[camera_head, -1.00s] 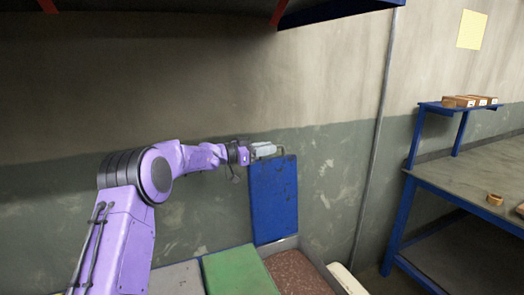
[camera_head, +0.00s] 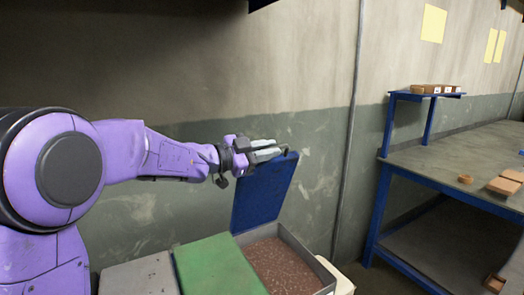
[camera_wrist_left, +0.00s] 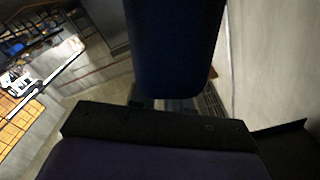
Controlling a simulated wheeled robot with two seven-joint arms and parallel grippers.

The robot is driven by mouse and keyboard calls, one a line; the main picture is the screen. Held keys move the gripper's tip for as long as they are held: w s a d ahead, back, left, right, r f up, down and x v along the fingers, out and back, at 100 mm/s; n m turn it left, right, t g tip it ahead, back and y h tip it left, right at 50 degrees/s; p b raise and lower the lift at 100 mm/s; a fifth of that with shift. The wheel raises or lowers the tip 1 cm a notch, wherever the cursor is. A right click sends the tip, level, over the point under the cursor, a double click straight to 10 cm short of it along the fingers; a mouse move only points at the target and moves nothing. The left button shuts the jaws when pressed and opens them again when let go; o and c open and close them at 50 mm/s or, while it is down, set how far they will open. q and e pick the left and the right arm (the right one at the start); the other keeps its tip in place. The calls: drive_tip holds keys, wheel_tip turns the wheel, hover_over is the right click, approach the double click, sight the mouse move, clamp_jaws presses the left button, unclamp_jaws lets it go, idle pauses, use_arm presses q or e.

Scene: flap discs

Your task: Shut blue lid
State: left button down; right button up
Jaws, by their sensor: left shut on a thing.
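The blue lid (camera_head: 264,194) stands open and tilted at the back of a grey bin (camera_head: 308,258) filled with reddish-brown granules. My left gripper (camera_head: 282,150) is at the lid's top edge and is shut on it. In the left wrist view the lid (camera_wrist_left: 175,45) fills the upper middle as a dark blue panel, and the fingers are mostly hidden. My right gripper is not in view.
A green lid (camera_head: 218,265) and a grey lid (camera_head: 140,275) lie flat to the left of the open bin. A wall stands close behind. A blue-framed workbench (camera_head: 450,165) with brown boxes is at the right.

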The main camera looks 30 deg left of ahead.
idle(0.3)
use_arm(q)
drive_tip(key=c, duration=1.2)
unclamp_jaws()
drive_tip(key=shift+w+d, duration=0.1)
drive_tip(key=shift+o, duration=0.2)
drive_tip(key=v, duration=1)
drive_tip(key=shift+s+b, duration=0.2)
drive_tip(key=shift+b, duration=0.25)
